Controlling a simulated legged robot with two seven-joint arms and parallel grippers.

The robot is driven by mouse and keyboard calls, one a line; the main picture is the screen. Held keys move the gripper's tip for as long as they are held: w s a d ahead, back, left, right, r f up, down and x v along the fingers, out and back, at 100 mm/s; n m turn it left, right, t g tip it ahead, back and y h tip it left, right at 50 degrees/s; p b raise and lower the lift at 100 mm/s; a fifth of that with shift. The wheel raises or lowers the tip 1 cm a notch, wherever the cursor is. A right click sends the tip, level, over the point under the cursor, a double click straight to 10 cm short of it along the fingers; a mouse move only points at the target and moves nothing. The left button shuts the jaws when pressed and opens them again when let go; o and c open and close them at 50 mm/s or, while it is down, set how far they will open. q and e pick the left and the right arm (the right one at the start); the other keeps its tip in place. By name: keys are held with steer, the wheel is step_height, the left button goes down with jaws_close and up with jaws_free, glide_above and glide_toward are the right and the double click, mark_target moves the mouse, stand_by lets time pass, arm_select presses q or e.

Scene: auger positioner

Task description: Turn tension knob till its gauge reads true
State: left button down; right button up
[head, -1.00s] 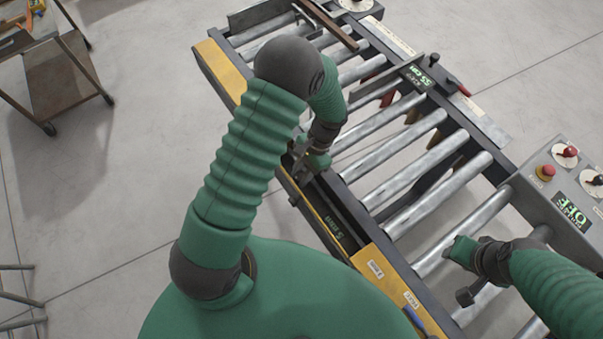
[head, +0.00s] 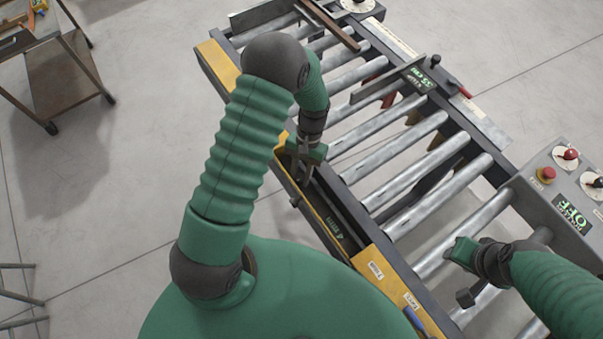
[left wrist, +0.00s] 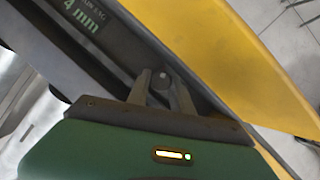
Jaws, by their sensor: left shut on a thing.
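The tension knob (left wrist: 162,82) is a small grey round knob in the dark channel along the conveyor's yellow side. In the left wrist view it sits between the two fingers of my left gripper (left wrist: 162,92), which is shut on it. In the head view the left gripper (head: 301,180) reaches down to this side rail and hides the knob. The gauge (left wrist: 83,16) is a dark display with green digits reading 4 mm; it also shows in the head view (head: 333,229). My right gripper (head: 462,252) is over the near rollers, its fingers unclear.
The roller conveyor (head: 405,177) runs diagonally. A grey control box (head: 545,205) with a red button and dials stands at the right. A fence with a green display (head: 420,80) crosses the rollers. A cart (head: 65,80) stands at the far left on open floor.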

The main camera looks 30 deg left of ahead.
stand_by(0.3)
arm_select(q)
steer(key=c, duration=1.1)
jaws_free()
steer(key=shift+s+r, duration=0.1)
steer(key=shift+c, duration=0.2)
steer(key=shift+d, duration=0.1)
